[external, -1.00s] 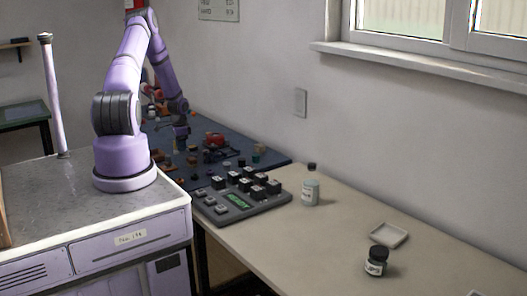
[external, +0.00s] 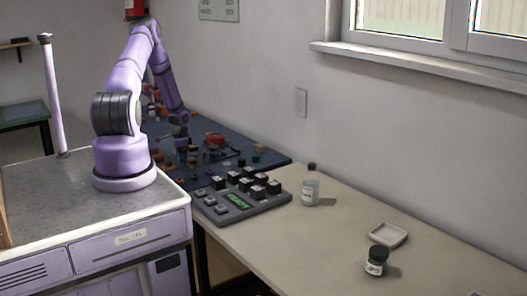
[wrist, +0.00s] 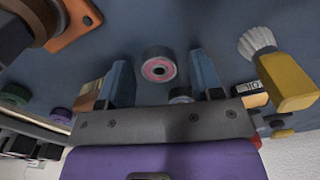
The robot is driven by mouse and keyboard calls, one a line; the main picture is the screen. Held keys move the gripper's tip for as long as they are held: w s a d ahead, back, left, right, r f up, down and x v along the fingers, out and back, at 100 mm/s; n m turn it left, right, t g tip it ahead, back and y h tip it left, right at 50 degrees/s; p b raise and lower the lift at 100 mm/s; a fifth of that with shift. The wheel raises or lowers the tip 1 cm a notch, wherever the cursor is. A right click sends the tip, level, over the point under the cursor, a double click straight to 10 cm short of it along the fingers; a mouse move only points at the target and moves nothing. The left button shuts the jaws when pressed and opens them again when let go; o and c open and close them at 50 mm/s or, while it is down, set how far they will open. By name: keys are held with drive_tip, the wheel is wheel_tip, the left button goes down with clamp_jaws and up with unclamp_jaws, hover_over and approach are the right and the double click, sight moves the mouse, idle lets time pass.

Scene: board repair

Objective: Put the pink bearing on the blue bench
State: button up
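The pink bearing (wrist: 159,68), a grey ring with a pink face around a dark hole, lies on the dark blue bench (wrist: 200,22) in the wrist view. My gripper (wrist: 161,62) is open, with one blue finger to the left of the bearing and one to the right. A gap shows between the bearing and each finger, and nothing is held. In the external view my gripper (external: 181,142) is low over the cluttered blue bench (external: 272,161). I cannot pick out the bearing there.
A yellow-handled brush (wrist: 288,80) lies right of the fingers, and an orange plate (wrist: 75,25) is at upper left. A green ring (wrist: 14,95) is at far left. A keypad (external: 238,203), bottle (external: 310,191), dark-lidded jar (external: 376,262) and empty tray (external: 388,235) stand on the beige table.

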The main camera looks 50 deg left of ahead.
drive_tip(key=shift+r, duration=0.1)
wheel_tip(320, 180, up, 12)
idle(0.7)
drive_tip(key=shift+r, duration=0.1)
drive_tip(key=w+d+r+n+t+y, duration=0.1)
drive_tip(key=d+r, duration=1)
drive_tip(key=r, duration=0.4)
drive_tip(key=w+d+r+y, duration=0.1)
drive_tip(key=w+d+r, duration=0.1)
drive_tip(key=d+r, duration=1.15)
drive_tip(key=s+d+r+n+t, duration=0.1)
drive_tip(key=s+d+r+t, duration=0.1)
drive_tip(key=s+d+r, duration=0.75)
drive_tip(key=s+d+r+n+t+h, duration=0.1)
drive_tip(key=s+d+r+t+h, duration=0.1)
drive_tip(key=s+d, duration=0.8)
drive_tip(key=s+r, duration=0.1)
drive_tip(key=s, duration=0.2)
drive_tip(key=shift+d+r, duration=0.35)
drive_tip(key=shift+d, duration=0.05)
